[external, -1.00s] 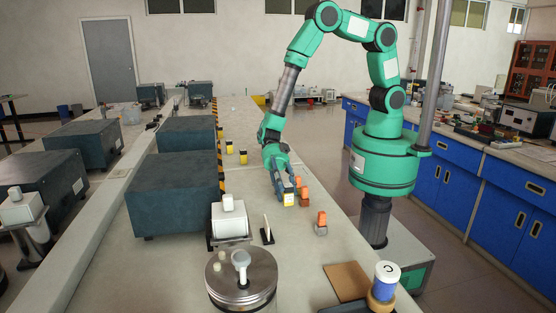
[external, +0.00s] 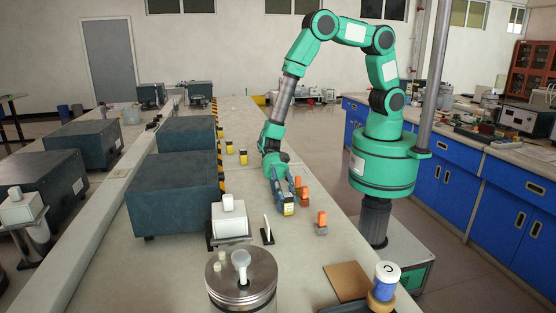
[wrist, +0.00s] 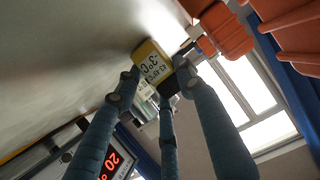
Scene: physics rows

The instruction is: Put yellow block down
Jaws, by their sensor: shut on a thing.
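The yellow block (external: 288,209) is in my gripper (external: 282,200), low over the bench and close beside the orange blocks. In the external view the dark fingers cover most of it, and I cannot tell whether its underside touches the bench. In the wrist view the yellow block (wrist: 152,62) has a pale face with dark print and sits between the fingertips of my gripper (wrist: 150,82). The fingers are shut on it.
Orange blocks (external: 304,193) stand just right of my gripper, and another orange block with a grey base (external: 321,222) stands nearer the camera. Two more yellow blocks (external: 243,157) stand farther back. A large dark box (external: 175,195) is to the left.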

